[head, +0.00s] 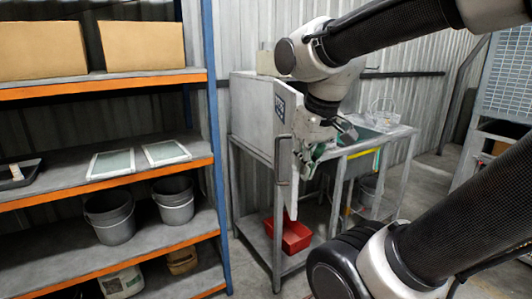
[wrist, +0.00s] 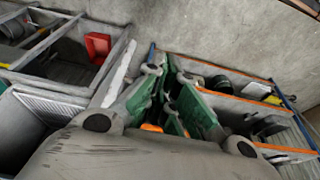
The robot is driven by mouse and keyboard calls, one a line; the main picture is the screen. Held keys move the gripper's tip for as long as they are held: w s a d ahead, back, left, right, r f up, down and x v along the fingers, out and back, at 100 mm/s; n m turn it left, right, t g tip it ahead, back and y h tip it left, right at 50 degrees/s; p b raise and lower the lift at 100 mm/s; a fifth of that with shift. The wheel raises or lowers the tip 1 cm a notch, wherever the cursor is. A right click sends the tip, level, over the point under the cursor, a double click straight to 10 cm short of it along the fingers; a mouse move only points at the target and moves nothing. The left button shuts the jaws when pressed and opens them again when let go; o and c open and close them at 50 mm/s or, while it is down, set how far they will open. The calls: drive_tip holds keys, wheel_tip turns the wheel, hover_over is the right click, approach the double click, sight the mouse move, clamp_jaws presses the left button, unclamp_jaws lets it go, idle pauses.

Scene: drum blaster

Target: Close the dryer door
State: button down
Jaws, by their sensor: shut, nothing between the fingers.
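The dryer (head: 252,105) is a pale grey box on a metal stand in the middle of the head view. Its door (head: 288,112) appears to stand open as a whitish panel with a dark label, seen at a steep angle. A long vertical grey handle (head: 277,158) shows on its left side. My gripper (head: 306,174), with green fingers, is shut and empty, just right of the door. In the wrist view, my gripper (wrist: 167,82) points away from the camera, and a thin whitish panel, likely the door (wrist: 118,72), lies to its left. Whether they touch is unclear. My arm hides part of the dryer.
A blue-and-orange shelf (head: 190,165) with cartons, framed panels and buckets stands left. A red bin (head: 290,234) sits on the stand's lower level. A work table (head: 385,133) with a wire basket is to the right. Some floor is clear at far right.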

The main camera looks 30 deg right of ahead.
drive_tip(key=w+a+r+m+g+h, duration=0.2)
drive_tip(key=w+r+m, duration=0.3)
drive_tip(key=w+m, duration=0.45)
drive_tip(key=w+a+r+m+g+h, duration=0.25)
drive_tip(key=w+r+m, duration=0.35)
drive_tip(key=m, duration=0.7)
drive_tip(key=d+r+x, duration=0.1)
drive_tip(key=d+x, duration=0.1)
drive_tip(key=x, duration=1)
drive_tip(key=shift+s+f, duration=0.3)
drive_tip(key=shift+s, duration=0.05)
drive_tip(key=shift+d+y, duration=0.1)
drive_tip(key=shift+y, duration=0.15)
